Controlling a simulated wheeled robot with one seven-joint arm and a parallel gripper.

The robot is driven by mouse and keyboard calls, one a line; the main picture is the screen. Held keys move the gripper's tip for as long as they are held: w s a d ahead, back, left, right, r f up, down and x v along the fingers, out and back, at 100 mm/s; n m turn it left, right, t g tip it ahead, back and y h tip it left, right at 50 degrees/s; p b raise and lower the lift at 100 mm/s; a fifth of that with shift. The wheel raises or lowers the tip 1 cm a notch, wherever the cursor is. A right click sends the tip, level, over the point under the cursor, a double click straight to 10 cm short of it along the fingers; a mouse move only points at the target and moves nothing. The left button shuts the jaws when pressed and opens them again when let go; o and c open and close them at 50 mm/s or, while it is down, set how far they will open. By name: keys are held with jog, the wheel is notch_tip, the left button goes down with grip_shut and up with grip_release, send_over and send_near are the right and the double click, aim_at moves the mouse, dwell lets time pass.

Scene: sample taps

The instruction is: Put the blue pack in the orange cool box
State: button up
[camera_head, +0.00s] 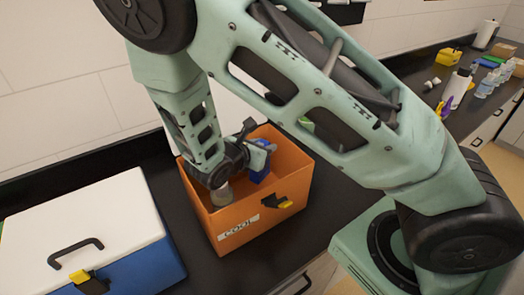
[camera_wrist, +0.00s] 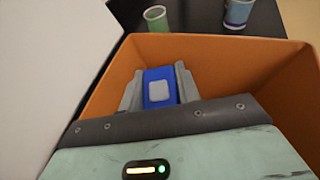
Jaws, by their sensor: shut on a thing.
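The orange cool box (camera_head: 236,229) stands open on the dark counter, with a "COOL" label and a latch on its front. Its orange wall also shows in the wrist view (camera_wrist: 210,48). My gripper (camera_head: 256,158) is at the box's opening, reaching in over its rim. In the wrist view my gripper (camera_wrist: 159,88) is shut on the blue pack (camera_wrist: 159,89), which has a pale square on it. The pack shows as a blue patch in the head view (camera_head: 261,174). Whether the pack touches the box floor is hidden.
A blue box with a white lid (camera_head: 80,225) stands to the left of the cool box. A green cup (camera_wrist: 155,17) and a blue-and-white cup (camera_wrist: 237,12) stand beyond the box's far wall. Bottles (camera_head: 487,84) and other items are farther right along the counter.

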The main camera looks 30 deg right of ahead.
notch_tip(320, 180, down, 2)
jog(key=shift+f, duration=0.1)
jog(key=shift+f+b, duration=0.35)
jog(key=shift+f, duration=0.25)
jog(key=o, duration=1.1)
jog(key=shift+c, duration=0.2)
jog(key=shift+r, duration=0.2)
